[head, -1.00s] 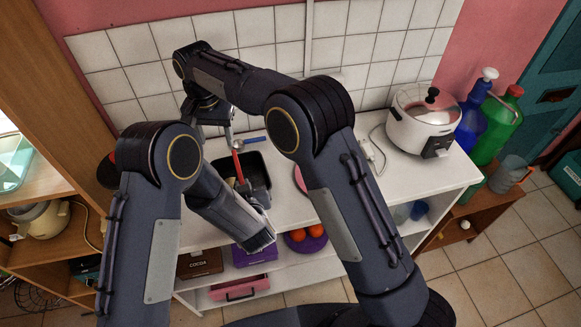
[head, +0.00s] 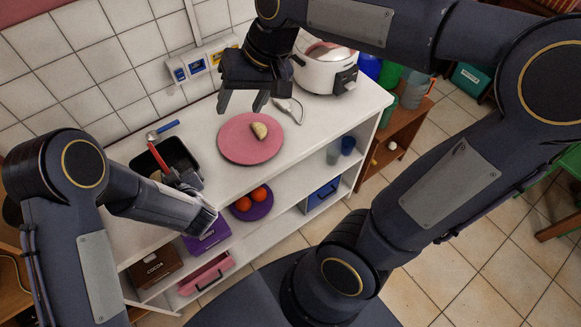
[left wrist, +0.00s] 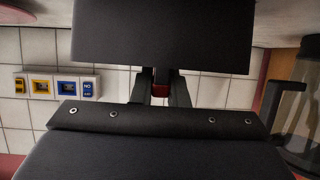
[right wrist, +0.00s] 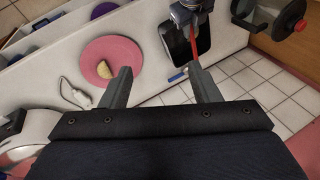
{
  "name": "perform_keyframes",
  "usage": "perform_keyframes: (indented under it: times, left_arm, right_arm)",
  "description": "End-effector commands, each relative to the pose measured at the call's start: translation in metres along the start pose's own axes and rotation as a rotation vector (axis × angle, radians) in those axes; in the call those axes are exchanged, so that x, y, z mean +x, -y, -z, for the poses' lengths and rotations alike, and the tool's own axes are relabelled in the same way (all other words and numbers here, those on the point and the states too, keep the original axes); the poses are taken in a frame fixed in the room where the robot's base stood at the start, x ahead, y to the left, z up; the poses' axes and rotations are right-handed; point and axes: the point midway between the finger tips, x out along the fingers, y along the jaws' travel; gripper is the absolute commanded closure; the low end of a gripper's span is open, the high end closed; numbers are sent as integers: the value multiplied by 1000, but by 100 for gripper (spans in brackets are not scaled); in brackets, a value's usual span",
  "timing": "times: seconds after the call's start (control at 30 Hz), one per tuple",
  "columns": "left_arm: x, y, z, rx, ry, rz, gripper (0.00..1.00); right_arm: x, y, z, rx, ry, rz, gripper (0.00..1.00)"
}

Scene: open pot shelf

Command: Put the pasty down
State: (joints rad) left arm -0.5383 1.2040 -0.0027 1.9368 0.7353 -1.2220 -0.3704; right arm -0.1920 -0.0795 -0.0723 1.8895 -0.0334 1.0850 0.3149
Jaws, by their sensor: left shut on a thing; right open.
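The pasty (head: 260,130), a small pale-yellow half-round, lies on the pink plate (head: 236,149) on the white counter; it also shows in the right wrist view (right wrist: 104,69). My right gripper (head: 242,104) is open and empty above the plate's far side, apart from the pasty. In the right wrist view the pasty lies beyond the left fingertip. My left gripper (head: 170,176) is at the black container (head: 187,157), shut on a red-handled tool (head: 158,154). A red piece shows between its fingers in the left wrist view (left wrist: 160,91). The tool's lower end is hidden.
A white rice cooker (head: 324,72) stands right of the plate. A blue-handled utensil (head: 163,129) lies behind the container. Lower shelves hold a purple plate of oranges (head: 253,206) and boxes. Tiled wall sockets (head: 200,64) are behind.

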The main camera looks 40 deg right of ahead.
Motion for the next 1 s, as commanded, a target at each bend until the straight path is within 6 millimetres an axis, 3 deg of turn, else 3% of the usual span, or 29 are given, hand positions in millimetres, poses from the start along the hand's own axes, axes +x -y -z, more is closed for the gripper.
perform_keyframes:
  times: [0.03,0.2,0.4,0.6,0.87,0.9,1.0]
  left_arm:
    - [0,0,0,1,-1,0,100]
    - [0,0,0,0,-1,0,100]
    - [0,0,1,0,-2,0,100]
    - [0,0,1,0,-3,0,100]
    - [0,0,1,-1,-3,0,100]
    - [0,0,1,-1,-3,0,84]
    - [0,0,1,0,-3,0,71]
  right_arm:
    - [-7,-12,-19,-7,-29,15,44]
    - [-10,-38,-78,-56,-119,42,44]
    - [3,-56,-129,-100,-202,42,44]
    - [13,-62,-148,-122,-237,34,44]
    - [14,-62,-150,-123,-238,34,44]
    - [14,-62,-150,-123,-238,34,44]
    - [14,-62,-150,-123,-238,34,44]
